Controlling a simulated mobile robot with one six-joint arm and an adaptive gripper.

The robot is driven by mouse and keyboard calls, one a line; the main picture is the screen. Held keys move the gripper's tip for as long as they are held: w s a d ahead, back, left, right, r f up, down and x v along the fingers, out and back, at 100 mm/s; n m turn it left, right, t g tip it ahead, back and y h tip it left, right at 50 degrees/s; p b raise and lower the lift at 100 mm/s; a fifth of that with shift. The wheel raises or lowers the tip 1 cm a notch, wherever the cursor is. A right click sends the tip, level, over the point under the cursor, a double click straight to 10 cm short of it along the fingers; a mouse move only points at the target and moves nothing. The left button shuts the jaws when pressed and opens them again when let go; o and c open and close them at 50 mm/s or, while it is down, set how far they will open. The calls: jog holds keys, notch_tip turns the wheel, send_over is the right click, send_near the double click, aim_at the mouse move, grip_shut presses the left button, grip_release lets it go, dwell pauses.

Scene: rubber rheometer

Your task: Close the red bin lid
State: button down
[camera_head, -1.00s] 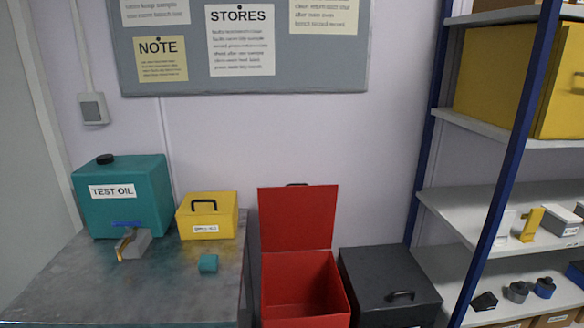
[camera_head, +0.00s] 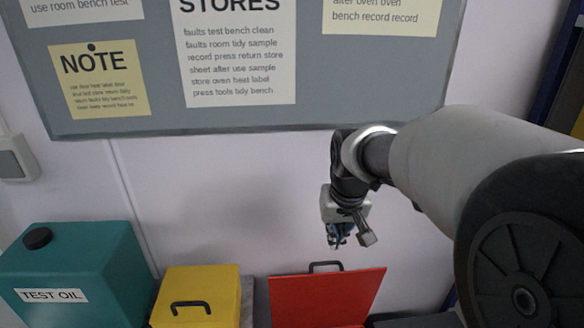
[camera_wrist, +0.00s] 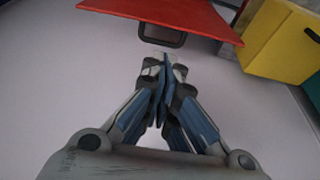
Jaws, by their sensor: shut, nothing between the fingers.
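The red bin lid (camera_head: 326,298) stands open in the head view, leaning back towards the wall, with a dark handle (camera_head: 326,266) on its top edge. In the wrist view the lid (camera_wrist: 170,13) is at the top, and its handle (camera_wrist: 160,38) sticks out towards my gripper. My gripper (camera_head: 338,240) is above the lid's top edge, close to the wall. In the wrist view my gripper's fingertips (camera_wrist: 162,62) are together, just short of the handle, and appear empty. The bin's inside is out of view below the lid.
A yellow box (camera_head: 200,290) and a teal test oil container (camera_head: 80,275) stand left of the lid. A dark bin (camera_head: 420,321) shows partly at the right. The notice board (camera_head: 300,60) hangs on the wall behind my arm.

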jog(key=w+f+p, duration=0.4)
jog(key=w, duration=0.6)
notch_tip(320, 180, down, 9)
jog(key=s+b, duration=0.1)
jog(key=b, duration=0.1)
jog(key=shift+s, duration=0.3)
jog(key=shift+a+b, duration=0.1)
jog(key=shift+b, duration=0.25)
